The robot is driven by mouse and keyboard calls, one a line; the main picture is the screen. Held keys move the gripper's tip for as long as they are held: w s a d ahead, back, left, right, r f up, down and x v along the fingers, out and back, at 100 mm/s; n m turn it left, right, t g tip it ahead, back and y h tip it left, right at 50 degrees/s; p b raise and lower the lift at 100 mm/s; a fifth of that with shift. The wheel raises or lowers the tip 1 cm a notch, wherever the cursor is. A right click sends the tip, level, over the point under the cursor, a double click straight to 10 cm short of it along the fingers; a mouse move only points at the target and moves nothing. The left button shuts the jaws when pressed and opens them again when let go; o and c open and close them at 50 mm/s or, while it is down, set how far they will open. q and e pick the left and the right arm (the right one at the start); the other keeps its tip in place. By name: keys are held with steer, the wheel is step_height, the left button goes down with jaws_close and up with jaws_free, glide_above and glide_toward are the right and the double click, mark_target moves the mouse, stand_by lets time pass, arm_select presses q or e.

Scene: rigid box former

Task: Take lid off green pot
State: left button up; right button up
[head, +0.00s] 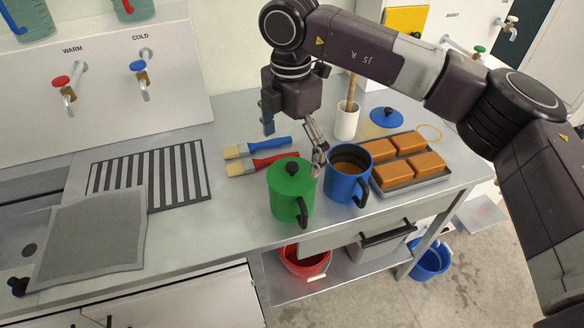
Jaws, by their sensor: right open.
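The green pot (289,204) stands upright on the steel counter, with its black handle toward the front right. Its green lid (290,175) is on top, with a black knob (292,168) in the middle. My right gripper (294,143) is above and behind the pot, pointing down with its fingers spread apart. It holds nothing, and it appears apart from the lid. One finger reaches down near the gap between the green pot and the blue pot. My left gripper is out of view.
A blue pot (348,186) without a lid stands close right of the green one; a blue lid (386,117) lies behind. A tray (408,184) of orange-brown blocks is at right. Brushes (262,163) and a white holder (347,123) are behind.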

mark_target(292, 165)
step_height(292, 165, down, 2)
steer(key=shift+d+f+p, duration=0.1)
steer(key=shift+f+p, duration=0.15)
steer(key=shift+p, duration=0.5)
steer(key=shift+w+f, duration=0.15)
steer(key=shift+f, duration=0.45)
steer(key=shift+w+f, duration=0.15)
steer(key=shift+f, duration=0.45)
steer(key=shift+s+f, duration=0.1)
steer(key=shift+f, duration=0.1)
steer(key=c, duration=1.7)
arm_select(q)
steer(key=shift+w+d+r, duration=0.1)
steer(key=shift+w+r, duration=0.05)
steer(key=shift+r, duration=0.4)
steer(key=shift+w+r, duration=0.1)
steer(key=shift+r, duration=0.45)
arm_select(e)
jaws_close()
